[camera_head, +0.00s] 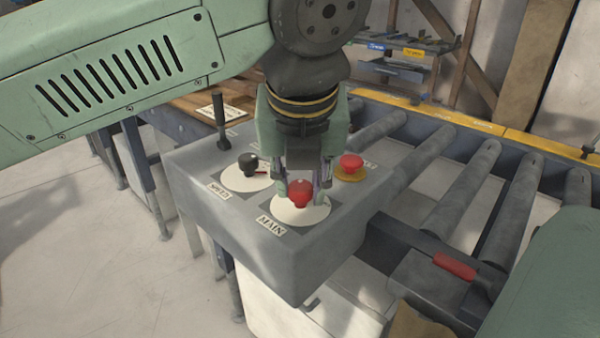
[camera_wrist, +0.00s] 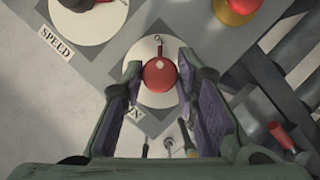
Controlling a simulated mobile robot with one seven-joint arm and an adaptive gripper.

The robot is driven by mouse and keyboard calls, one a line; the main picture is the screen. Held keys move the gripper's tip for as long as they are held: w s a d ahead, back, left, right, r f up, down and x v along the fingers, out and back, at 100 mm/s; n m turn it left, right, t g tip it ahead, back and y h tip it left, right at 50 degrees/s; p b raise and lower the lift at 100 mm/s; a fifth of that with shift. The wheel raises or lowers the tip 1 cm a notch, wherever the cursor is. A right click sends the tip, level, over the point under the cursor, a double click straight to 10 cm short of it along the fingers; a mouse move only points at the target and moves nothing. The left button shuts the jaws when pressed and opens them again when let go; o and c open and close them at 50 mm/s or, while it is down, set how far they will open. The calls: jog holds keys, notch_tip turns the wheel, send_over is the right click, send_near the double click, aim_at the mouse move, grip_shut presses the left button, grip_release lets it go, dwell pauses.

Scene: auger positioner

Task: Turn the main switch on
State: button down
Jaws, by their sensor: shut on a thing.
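The main switch is a red knob (camera_head: 300,194) on a white round dial (camera_head: 292,217) with a MAIN label (camera_head: 271,229), on top of the grey control box (camera_head: 275,265). In the wrist view the red knob (camera_wrist: 160,76) lies between the fingers, with a small pointer reaching toward the top of the dial. My gripper (camera_head: 301,188) points down over the switch, its fingers on both sides of the knob and shut on it. It also shows in the wrist view (camera_wrist: 159,65). The fingers cover part of the dial and of its label.
A black speed knob (camera_head: 249,162) on a white dial is left of the switch, with a black lever (camera_head: 221,120) behind it. A red button on a yellow base (camera_head: 350,167) is close on the right. The roller conveyor (camera_head: 470,190) and a red handle (camera_head: 454,266) lie further right.

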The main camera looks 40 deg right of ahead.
dwell(0.4)
jog(key=c, duration=1.3)
grip_release()
jog(key=v, duration=0.7)
jog(key=shift+s+r, duration=0.1)
jog(key=shift+r, duration=0.1)
